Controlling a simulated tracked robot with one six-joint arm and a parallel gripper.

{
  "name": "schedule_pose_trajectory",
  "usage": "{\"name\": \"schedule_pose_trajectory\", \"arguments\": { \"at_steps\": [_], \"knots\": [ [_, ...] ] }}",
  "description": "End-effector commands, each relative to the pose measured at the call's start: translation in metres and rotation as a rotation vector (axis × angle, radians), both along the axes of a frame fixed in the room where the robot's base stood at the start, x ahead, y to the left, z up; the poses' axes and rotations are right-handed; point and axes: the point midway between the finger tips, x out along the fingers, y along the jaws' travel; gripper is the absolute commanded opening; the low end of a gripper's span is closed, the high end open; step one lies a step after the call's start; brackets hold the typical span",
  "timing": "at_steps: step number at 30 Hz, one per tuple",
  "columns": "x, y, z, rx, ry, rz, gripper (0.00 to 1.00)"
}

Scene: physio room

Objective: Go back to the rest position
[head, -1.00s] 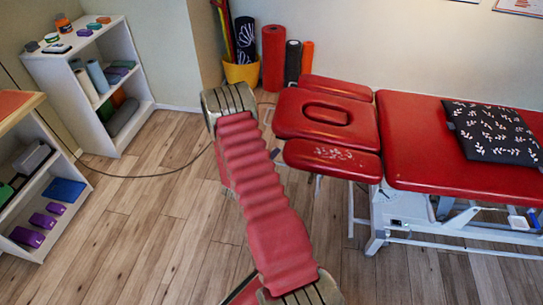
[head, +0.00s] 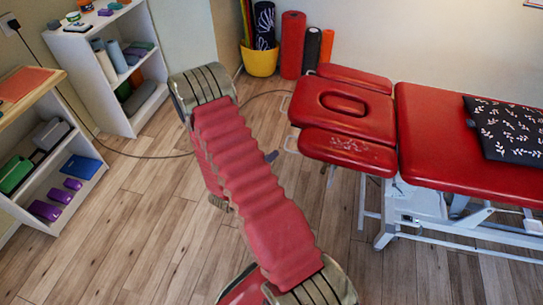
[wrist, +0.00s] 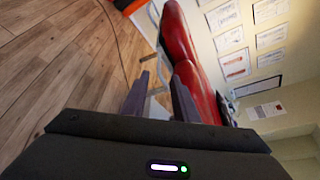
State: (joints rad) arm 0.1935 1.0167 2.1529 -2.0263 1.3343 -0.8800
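My gripper (wrist: 159,102) shows in the wrist view as two dark fingers with a gap between them. It is open, and nothing is between the fingers. Beyond it, the red treatment table (wrist: 180,40) appears sideways, with floor to the left. In the head view, my red-sleeved arm rises from the bottom centre towards the upper left, over bare floor. My gripper is mostly hidden behind the arm there. The same treatment table (head: 440,150) stands to the right of the arm, apart from it in the picture.
A white shelf (head: 125,120) and a wooden-topped unit (head: 50,90) stand at the left. A yellow pot (head: 260,61) and red roll (head: 291,45) stand by the back wall. A black patterned cushion (head: 507,128) lies on the table. A cable (head: 150,156) crosses the floor.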

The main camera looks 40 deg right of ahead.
Motion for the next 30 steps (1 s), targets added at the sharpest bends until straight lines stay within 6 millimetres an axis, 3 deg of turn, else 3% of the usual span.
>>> {"name": "schedule_pose_trajectory", "arguments": {
  "at_steps": [21,23,30],
  "knots": [
    [-0.003,0.0,-0.003,0.026,-0.052,-0.025,0.27],
    [-0.012,-0.002,-0.007,0.047,-0.084,-0.074,0.27],
    [-0.075,-0.001,-0.014,0.108,-0.21,-0.346,0.27]
  ]
}}
